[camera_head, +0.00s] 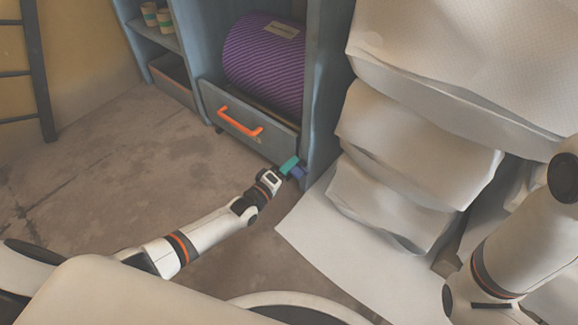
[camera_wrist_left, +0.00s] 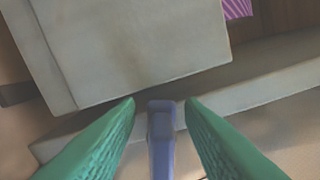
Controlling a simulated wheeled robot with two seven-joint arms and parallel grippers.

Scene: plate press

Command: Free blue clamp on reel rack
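The blue clamp (camera_head: 297,172) is at the lower right corner of the grey-blue rack (camera_head: 322,95), below the drawer. In the left wrist view the blue clamp (camera_wrist_left: 161,135) stands between the two green fingers of my left gripper (camera_wrist_left: 161,104). A gap shows on each side of it, so the fingers are open and do not touch it. In the head view my left gripper (camera_head: 289,166) reaches the clamp from the lower left. The clamp's far end is hard to make out. My right arm shows at the right edge, but its gripper is out of view.
A purple striped roll (camera_head: 265,62) lies in the rack above a drawer with an orange handle (camera_head: 240,122). Large white wrapped stacks (camera_head: 410,140) stand close on the right. A dark ladder (camera_head: 38,70) leans at the far left. The floor (camera_head: 110,160) on the left is clear.

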